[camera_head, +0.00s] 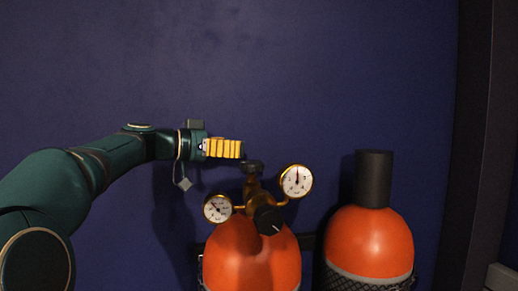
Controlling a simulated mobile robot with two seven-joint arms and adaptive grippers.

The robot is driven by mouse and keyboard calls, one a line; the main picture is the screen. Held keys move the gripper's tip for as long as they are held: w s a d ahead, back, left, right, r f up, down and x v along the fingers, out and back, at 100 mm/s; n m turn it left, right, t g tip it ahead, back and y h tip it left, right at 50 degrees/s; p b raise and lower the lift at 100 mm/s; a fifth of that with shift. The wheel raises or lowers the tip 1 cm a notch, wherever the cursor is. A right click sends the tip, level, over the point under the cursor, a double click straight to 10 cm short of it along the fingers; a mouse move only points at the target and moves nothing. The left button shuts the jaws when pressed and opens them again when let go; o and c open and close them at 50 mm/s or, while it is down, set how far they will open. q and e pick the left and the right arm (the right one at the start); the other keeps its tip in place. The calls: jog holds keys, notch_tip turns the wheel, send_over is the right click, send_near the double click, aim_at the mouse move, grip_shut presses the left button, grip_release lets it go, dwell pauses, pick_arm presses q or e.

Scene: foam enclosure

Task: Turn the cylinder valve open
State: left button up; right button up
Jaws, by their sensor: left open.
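An orange gas cylinder (252,262) stands upright at the bottom middle. A brass regulator with two round white gauges, a left gauge (217,208) and a right gauge (296,181), sits on its top. A dark valve knob (253,167) tops the brass stem, and a larger black knob (268,219) with a pale mark faces me. My left gripper (240,149), with yellow fingers, is open and empty just above and left of the valve knob, seemingly apart from it. My right gripper is not in view.
A second orange cylinder (368,243) with a black cap (374,178) stands to the right, with dark mesh around its lower part. A dark blue wall (330,70) is behind. A dark vertical post (478,140) stands at the right. The space above the cylinders is clear.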

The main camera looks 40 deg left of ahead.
aim_at(261, 168)
pick_arm(q)
jog(key=s+a+f+m+g+h+p, duration=0.3)
jog(key=s+a+f+m+h, duration=0.1)
jog(key=s+h, duration=0.2)
jog(key=x, duration=0.7)
jog(key=p+x, duration=0.1)
jog(key=x, duration=0.5)
jog(key=shift+w+d+f, duration=0.2)
jog(key=shift+d, duration=0.2)
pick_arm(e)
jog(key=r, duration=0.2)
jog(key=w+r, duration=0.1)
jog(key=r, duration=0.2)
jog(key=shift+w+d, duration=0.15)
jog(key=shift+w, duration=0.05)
pick_arm(q)
jog(key=shift+c, duration=0.4)
jog(key=c, duration=1.2)
jog(key=shift+c, duration=0.3)
jog(key=shift+f, duration=0.1)
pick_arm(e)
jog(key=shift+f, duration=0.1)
